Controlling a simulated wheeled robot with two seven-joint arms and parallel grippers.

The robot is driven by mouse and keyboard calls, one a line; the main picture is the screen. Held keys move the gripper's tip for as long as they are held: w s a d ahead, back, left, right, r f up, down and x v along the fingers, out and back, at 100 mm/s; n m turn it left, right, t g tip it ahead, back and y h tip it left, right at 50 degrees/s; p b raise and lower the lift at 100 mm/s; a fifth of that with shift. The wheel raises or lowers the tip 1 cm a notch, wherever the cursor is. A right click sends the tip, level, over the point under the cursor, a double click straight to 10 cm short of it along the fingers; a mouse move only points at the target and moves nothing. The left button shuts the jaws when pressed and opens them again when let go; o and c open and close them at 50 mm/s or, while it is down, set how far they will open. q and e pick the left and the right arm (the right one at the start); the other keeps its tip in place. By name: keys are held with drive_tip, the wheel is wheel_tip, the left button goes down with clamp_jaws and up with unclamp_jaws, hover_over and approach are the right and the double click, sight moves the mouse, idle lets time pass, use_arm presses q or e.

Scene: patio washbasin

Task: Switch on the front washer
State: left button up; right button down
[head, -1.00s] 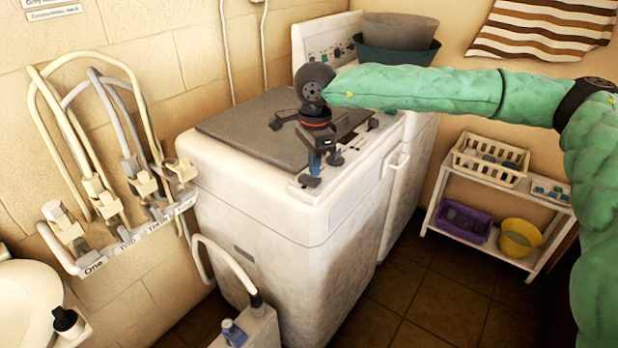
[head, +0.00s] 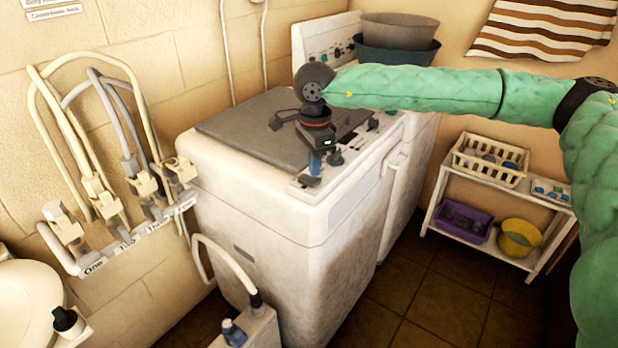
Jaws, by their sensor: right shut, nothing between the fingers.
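The front washer (head: 275,225) is a white top-loading machine with a grey lid (head: 250,130) that lies shut. Its control strip (head: 350,170) with small dark knobs and switches runs along the right edge of the top. My right gripper (head: 314,172) points down at the near end of this strip, shut and empty. Its fingertips are at or just above a small dark control there; I cannot tell whether they touch. The gripper hides part of the strip. My left gripper is not in view.
Hoses and taps (head: 100,200) line the left wall. A white shelf (head: 500,190) with a basket, a purple tray and a yellow bucket stands right. The tiled floor (head: 420,300) is clear.

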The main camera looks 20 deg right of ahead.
sight(314, 180)
drive_tip(key=shift+f+b, duration=0.8)
drive_tip(key=shift+f, duration=0.1)
idle(1.2)
drive_tip(key=shift+r, duration=0.1)
drive_tip(key=shift+r+p, duration=0.45)
drive_tip(key=shift+r, duration=2.95)
